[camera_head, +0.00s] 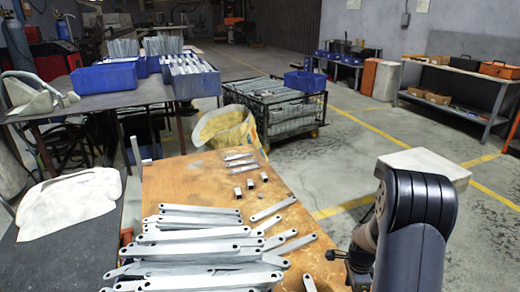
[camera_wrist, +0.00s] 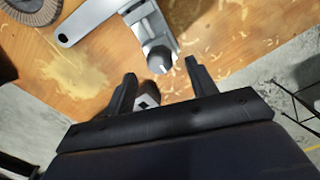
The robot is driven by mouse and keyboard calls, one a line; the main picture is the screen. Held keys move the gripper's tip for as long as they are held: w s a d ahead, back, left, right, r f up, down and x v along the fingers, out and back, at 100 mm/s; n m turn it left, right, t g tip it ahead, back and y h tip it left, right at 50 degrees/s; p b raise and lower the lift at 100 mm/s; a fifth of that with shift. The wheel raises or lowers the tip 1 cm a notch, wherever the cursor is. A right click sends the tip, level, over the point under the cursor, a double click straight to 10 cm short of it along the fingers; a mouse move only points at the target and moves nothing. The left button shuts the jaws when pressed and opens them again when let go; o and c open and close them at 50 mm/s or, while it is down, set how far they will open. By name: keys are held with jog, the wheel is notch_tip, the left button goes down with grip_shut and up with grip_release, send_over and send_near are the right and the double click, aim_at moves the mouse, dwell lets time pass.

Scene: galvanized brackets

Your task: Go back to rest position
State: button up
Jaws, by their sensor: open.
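My gripper (camera_wrist: 157,78) shows in the wrist view with its two dark fingers spread apart and nothing held between them. It is above or near the wooden table (camera_wrist: 240,30). A grey metal bracket (camera_wrist: 158,55) lies just beyond the fingertips, and a small metal piece (camera_wrist: 147,98) shows between the fingers, lower down; I cannot tell how far below them it is. A pile of galvanized brackets (camera_head: 200,250) lies on the near part of the wooden table (camera_head: 170,185).
Small metal blocks (camera_head: 250,183) and flat brackets (camera_head: 238,160) lie farther back on the table. Blue bins (camera_head: 103,77) stand on a dark table at left. A wire cage cart (camera_head: 275,110) stands behind. A white box top (camera_head: 425,165) is beside my arm.

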notch_tip(320, 180, down, 3)
jog(key=shift+s+f, duration=0.1)
jog(key=shift+f, duration=0.05)
dwell(0.4)
